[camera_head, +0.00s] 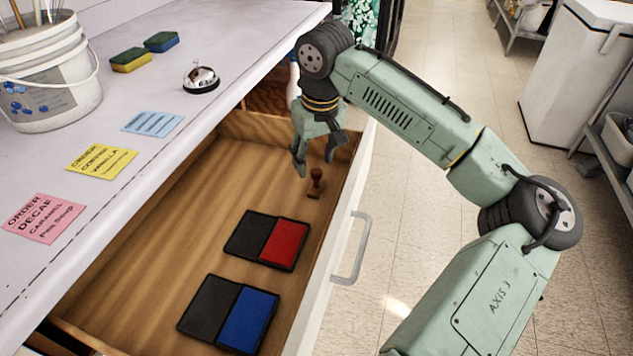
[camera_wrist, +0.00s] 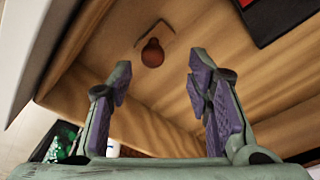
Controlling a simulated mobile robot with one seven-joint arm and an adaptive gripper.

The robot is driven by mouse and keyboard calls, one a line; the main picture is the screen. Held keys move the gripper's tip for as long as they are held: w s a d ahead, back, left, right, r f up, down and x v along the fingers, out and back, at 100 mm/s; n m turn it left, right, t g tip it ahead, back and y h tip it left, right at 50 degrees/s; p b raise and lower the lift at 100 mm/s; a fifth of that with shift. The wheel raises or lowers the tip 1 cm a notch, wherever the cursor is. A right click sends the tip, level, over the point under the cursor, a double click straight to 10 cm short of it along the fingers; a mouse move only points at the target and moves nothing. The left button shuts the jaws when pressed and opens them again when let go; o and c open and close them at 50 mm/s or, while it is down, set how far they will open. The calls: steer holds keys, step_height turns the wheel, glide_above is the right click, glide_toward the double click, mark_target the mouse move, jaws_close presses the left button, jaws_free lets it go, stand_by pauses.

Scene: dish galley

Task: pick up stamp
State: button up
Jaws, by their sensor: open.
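The stamp (camera_head: 316,183) has a dark reddish-brown knob handle and stands upright in the open drawer, near its far right corner. In the wrist view the stamp (camera_wrist: 153,52) shows beyond the fingertips, between their lines and a little left of centre. My gripper (camera_head: 311,160) is open and empty, above the drawer just behind and to the left of the stamp, not touching it. In the wrist view my gripper (camera_wrist: 157,80) shows two spread fingers with purple pads. The wooden drawer (camera_head: 170,240) is pulled out below the counter.
A red ink pad (camera_head: 285,242) and a blue ink pad (camera_head: 247,318) lie open in the drawer, nearer the front. The drawer walls stand close around the stamp. On the counter are a call bell (camera_head: 201,79), sponges (camera_head: 131,60), sticky notes (camera_head: 102,161) and a bucket (camera_head: 45,75).

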mark_target(317, 171)
steer(key=shift+w+d+f+p, duration=0.1)
steer(key=shift+w+f+p, duration=0.05)
steer(key=shift+f, duration=0.75)
steer(key=shift+w+d+f+p, duration=0.1)
steer(key=shift+w+f+p, duration=0.1)
steer(key=shift+f, duration=0.7)
steer(key=shift+w+f+p, duration=0.15)
steer(key=shift+f, duration=0.75)
steer(key=shift+c, duration=0.3)
jaws_close()
